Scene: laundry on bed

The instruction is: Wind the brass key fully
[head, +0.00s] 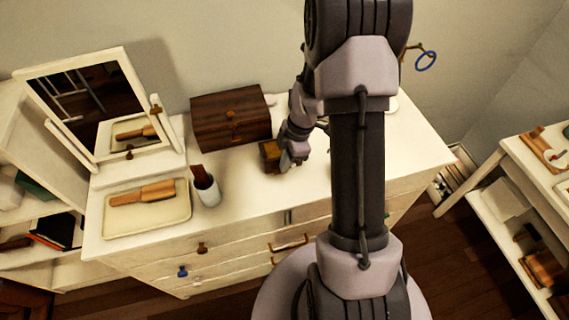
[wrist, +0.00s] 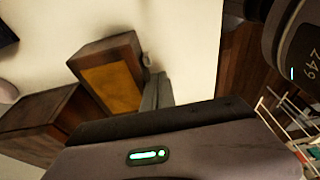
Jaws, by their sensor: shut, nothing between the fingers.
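A small wooden box (head: 270,155) with a golden-brown panel sits on the white dresser top. It also shows in the wrist view (wrist: 108,75), with its panel facing the camera. My gripper (head: 288,160) is low at the box's right side in the head view. In the wrist view its grey fingertips (wrist: 155,92) are shut, with nothing seen between them, close beside the box; I cannot tell whether they touch it. A small pale bit (wrist: 147,60) shows at the box's side by the fingers, too small to identify. I cannot make out the brass key clearly; the fingers may hide it.
A larger dark wooden chest (head: 230,118) with brass fittings stands behind the small box. The dresser top (head: 255,195) in front is clear.

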